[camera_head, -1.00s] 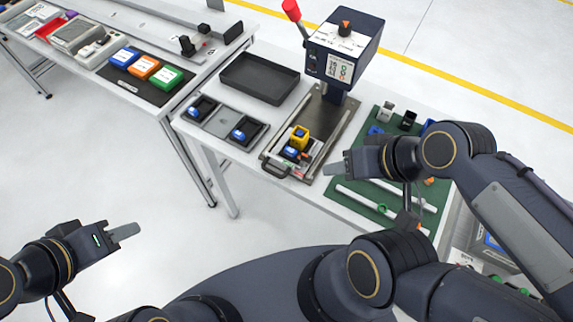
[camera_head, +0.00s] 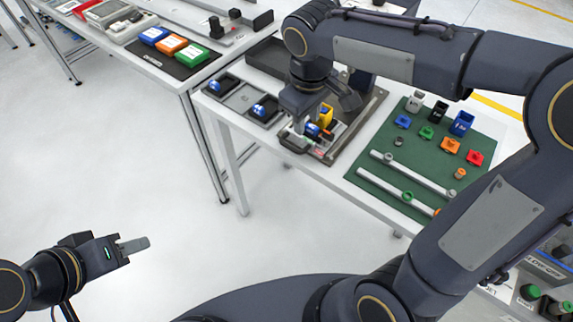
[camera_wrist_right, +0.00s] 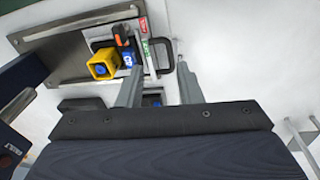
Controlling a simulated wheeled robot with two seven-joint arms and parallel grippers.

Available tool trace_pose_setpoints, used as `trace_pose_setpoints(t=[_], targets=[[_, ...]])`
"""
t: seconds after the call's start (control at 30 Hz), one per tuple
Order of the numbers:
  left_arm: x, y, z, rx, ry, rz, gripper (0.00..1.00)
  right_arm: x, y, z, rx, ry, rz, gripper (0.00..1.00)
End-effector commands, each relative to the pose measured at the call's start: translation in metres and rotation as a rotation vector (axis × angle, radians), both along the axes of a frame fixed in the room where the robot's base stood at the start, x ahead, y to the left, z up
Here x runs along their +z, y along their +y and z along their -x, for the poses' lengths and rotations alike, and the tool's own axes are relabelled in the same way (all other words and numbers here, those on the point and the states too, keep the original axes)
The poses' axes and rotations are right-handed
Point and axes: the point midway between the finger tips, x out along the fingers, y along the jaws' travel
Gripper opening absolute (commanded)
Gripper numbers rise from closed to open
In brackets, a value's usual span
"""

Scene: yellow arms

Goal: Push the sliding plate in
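The sliding plate (camera_head: 324,152) lies at the near end of the press's metal base (camera_head: 361,127), with a yellow block (camera_head: 325,115) and a blue part on it. Its dark handle (camera_head: 293,146) faces the near table edge. My right gripper (camera_head: 298,127) points down over the handle end. In the right wrist view its two fingers (camera_wrist_right: 158,70) are apart with nothing held, and the handle (camera_wrist_right: 172,47) shows just beyond the fingertips. I cannot tell whether they touch it. My left gripper (camera_head: 134,245) is over the floor, far from the table, seen side-on.
The right arm hides most of the press. A black tray (camera_head: 262,65) and a grey holder with blue parts (camera_head: 242,99) lie left of the base. A green mat (camera_head: 415,160) with coloured parts and white rods lies to the right.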

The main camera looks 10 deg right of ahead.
Motion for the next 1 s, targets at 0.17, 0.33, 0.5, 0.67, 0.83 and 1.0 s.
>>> trace_pose_setpoints(t=[0.17, 0.33, 0.5, 0.67, 0.83, 1.0], targets=[[-0.019, 0.000, 0.000, 0.000, 0.000, 0.000, 0.36, -0.027, 0.028, -0.029, 0.090, 0.023, 0.081, 0.33], [-0.020, 0.000, 0.000, 0.000, 0.000, 0.000, 0.36, -0.038, 0.031, -0.035, 0.104, 0.027, 0.099, 0.33], [-0.021, 0.000, 0.000, 0.000, -0.001, 0.000, 0.36, -0.064, 0.027, -0.037, 0.104, 0.029, 0.098, 0.33], [-0.022, 0.000, 0.000, 0.000, 0.000, 0.000, 0.36, -0.088, 0.023, -0.040, 0.102, 0.030, 0.097, 0.33], [-0.022, 0.000, 0.000, 0.000, 0.000, 0.000, 0.36, -0.102, 0.021, -0.042, 0.102, 0.027, 0.097, 0.33], [-0.022, 0.000, 0.000, 0.000, 0.000, 0.000, 0.36, -0.105, 0.021, -0.042, 0.103, 0.025, 0.096, 0.33]])
